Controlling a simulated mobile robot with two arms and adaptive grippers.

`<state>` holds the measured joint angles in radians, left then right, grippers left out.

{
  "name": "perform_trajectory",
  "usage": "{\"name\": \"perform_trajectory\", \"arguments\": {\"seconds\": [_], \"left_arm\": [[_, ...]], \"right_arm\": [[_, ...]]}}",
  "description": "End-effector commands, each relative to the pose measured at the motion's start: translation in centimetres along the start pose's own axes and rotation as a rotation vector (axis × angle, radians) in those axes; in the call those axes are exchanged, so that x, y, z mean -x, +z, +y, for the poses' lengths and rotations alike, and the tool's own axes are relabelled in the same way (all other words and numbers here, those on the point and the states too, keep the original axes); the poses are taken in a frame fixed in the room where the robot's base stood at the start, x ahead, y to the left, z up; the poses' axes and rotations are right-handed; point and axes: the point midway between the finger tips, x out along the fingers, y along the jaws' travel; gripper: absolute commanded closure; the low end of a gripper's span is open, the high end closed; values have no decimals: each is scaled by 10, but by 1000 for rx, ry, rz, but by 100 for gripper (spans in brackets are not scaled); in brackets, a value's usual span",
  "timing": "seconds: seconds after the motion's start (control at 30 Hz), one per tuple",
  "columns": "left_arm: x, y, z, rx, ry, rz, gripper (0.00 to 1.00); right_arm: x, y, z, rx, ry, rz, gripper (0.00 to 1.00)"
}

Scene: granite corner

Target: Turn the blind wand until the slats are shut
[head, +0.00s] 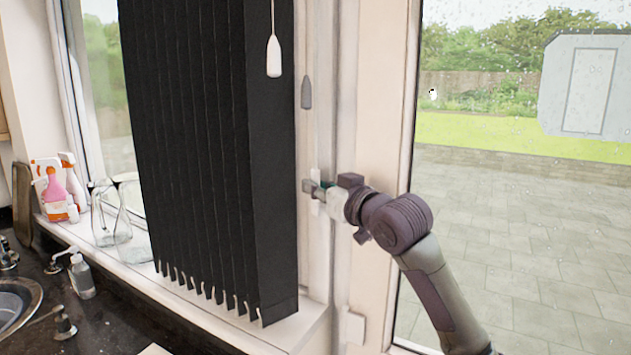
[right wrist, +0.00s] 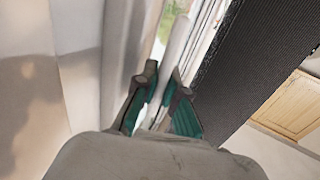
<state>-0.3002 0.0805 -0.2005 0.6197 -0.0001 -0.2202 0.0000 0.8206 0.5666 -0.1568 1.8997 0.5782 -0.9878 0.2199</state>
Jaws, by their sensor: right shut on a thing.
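The blind is a bunch of black vertical slats (head: 200,130) in front of the window, with the broad face of the end slat at its right side. The slats stand close together and overlap; I cannot tell their exact angle. My right gripper (head: 312,188) is to the right of the slats, shut on the white wand (head: 316,178). In the right wrist view the wand (right wrist: 177,45) runs up from between the green-padded fingers of the right gripper (right wrist: 160,110). The slats also show at right there (right wrist: 265,60). My left gripper is not in view.
A soap dispenser (head: 81,276) stands by the sink. A glazed door (head: 520,200) is at right.

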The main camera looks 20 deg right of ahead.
Motion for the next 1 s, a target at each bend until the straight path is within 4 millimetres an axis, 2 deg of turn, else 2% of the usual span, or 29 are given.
{"name": "perform_trajectory", "arguments": {"seconds": [0.1,0.4,0.87,1.0], "left_arm": [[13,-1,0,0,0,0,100],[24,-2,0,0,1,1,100],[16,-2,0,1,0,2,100],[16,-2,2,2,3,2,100]], "right_arm": [[0,-3,-3,-3,99,-2,100],[-1,-1,-4,-9,384,-3,100],[-2,3,-3,-7,785,-7,100],[-1,1,-1,-6,819,-3,90]]}}
